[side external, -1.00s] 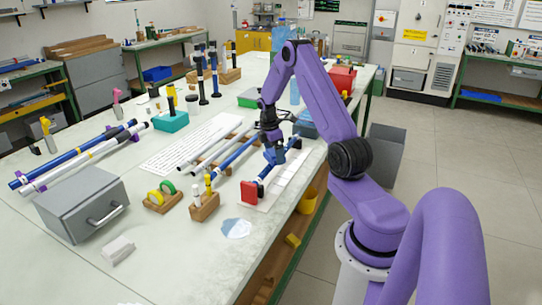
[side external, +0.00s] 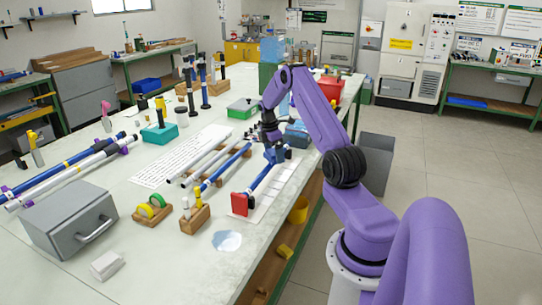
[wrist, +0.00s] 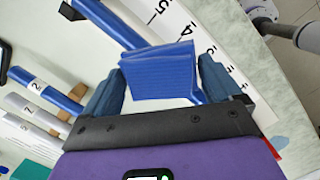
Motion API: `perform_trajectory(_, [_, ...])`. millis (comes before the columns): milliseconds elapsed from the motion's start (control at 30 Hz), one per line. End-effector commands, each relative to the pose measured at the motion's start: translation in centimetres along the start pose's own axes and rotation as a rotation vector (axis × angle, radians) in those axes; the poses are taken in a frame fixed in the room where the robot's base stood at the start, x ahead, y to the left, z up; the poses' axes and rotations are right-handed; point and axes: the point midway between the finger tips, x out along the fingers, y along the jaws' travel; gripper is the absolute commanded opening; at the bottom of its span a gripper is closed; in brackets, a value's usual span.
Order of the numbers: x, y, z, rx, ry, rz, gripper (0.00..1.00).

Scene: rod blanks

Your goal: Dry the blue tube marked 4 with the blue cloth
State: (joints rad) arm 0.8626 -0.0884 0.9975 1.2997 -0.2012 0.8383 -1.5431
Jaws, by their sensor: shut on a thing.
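A blue tube (side external: 260,181) lies over a white scale strip (side external: 273,192) near the table's right edge, its near end at a red block (side external: 240,204). My gripper (side external: 272,152) is over the tube towards its far end. In the wrist view my gripper (wrist: 160,85) is shut on the folded blue cloth (wrist: 160,70), which sits between its two pads. The blue tube (wrist: 108,24) runs beneath the cloth, which covers part of it. I cannot tell whether the cloth presses on the tube. No mark is readable on this tube; the printed numbers beside it are on the strip.
Other tubes (side external: 205,160) lie on a rack left of the strip, one blue tube (wrist: 42,88) showing a 2. A small wooden holder (side external: 195,218), a grey drawer box (side external: 70,217) and a pale blue patch (side external: 227,240) are nearer.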

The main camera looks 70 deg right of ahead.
Motion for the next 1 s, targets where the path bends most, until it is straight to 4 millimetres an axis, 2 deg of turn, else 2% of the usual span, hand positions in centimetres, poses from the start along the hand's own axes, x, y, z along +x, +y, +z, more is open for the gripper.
perform_trajectory(433, [0.6,2.2,2.9,0.001,0.000,0.000,0.63])
perform_trajectory(1000, [-0.2,-1.0,-1.2,-0.003,0.001,-0.002,0.63])
